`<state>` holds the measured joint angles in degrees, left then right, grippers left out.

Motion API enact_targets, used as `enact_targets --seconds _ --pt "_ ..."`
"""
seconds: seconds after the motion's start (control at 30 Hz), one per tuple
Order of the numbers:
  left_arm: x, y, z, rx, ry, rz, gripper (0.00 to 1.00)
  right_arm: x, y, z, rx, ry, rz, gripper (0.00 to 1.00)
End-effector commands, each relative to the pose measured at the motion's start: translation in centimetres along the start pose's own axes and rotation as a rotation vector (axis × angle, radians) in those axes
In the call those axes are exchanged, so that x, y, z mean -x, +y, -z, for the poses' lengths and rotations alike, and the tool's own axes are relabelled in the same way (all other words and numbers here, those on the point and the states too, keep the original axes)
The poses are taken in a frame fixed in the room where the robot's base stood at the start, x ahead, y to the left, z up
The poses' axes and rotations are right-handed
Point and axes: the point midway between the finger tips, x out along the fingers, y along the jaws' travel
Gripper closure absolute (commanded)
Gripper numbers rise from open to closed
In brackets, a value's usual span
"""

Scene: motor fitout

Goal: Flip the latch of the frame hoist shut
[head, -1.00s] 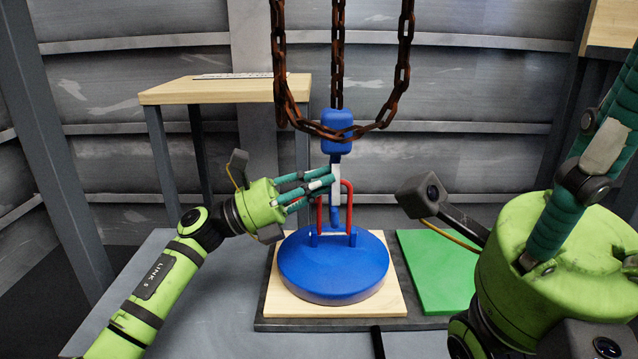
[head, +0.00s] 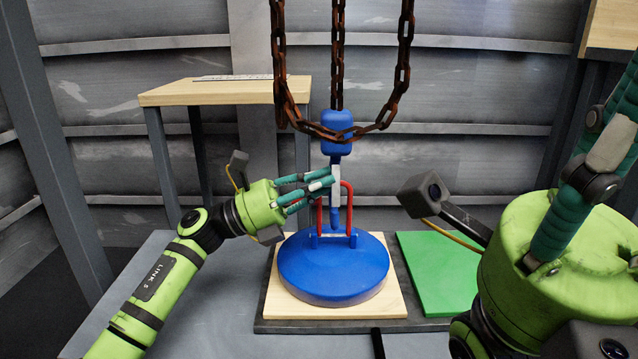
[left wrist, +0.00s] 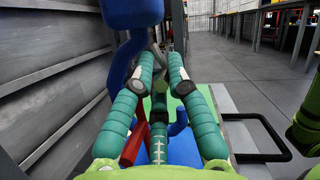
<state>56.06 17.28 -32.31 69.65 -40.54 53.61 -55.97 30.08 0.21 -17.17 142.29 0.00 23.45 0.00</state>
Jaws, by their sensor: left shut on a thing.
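The frame hoist's blue hook block (head: 337,131) hangs on a rusty chain. Its blue hook (head: 335,219) reaches down to the red handle (head: 348,205) of a round blue weight (head: 333,268). A pale grey latch (head: 336,190) lies upright along the hook. My left gripper (head: 329,181) comes from the left, its fingertips at the latch's upper part. It is shut on what looks like the latch; the fingers partly hide the contact. In the left wrist view the fingertips (left wrist: 162,88) show beside the blue hook. My right gripper (head: 594,160) is close at the right, its fingertips out of frame.
The weight rests on a pale wooden board on a dark base. A green plate (head: 437,270) lies to its right. A wooden-topped table (head: 215,91) stands behind at left. A loop of rusty chain (head: 402,75) hangs before the block.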

Motion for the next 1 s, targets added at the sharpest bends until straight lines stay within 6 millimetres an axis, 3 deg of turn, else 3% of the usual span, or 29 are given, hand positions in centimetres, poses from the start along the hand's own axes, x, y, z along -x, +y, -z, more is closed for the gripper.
enact_targets --seconds 0.57,0.6,0.63,1.0 --pt "-0.11 -0.22 -0.01 0.000 0.001 0.008 1.00 -0.04 -0.01 0.06 0.000 0.003 0.000 0.65" --pt "-0.11 -0.22 -0.01 0.000 0.001 0.008 0.72 -0.04 -0.01 0.07 0.000 0.003 0.000 0.65" --pt "-0.11 -0.22 -0.01 0.000 0.001 0.008 0.65 -0.04 -0.01 0.07 0.000 0.003 0.000 0.65" --pt "0.23 -0.03 0.01 0.000 0.000 0.001 0.65 -0.14 0.05 0.18 -0.001 0.008 -0.003 0.65"
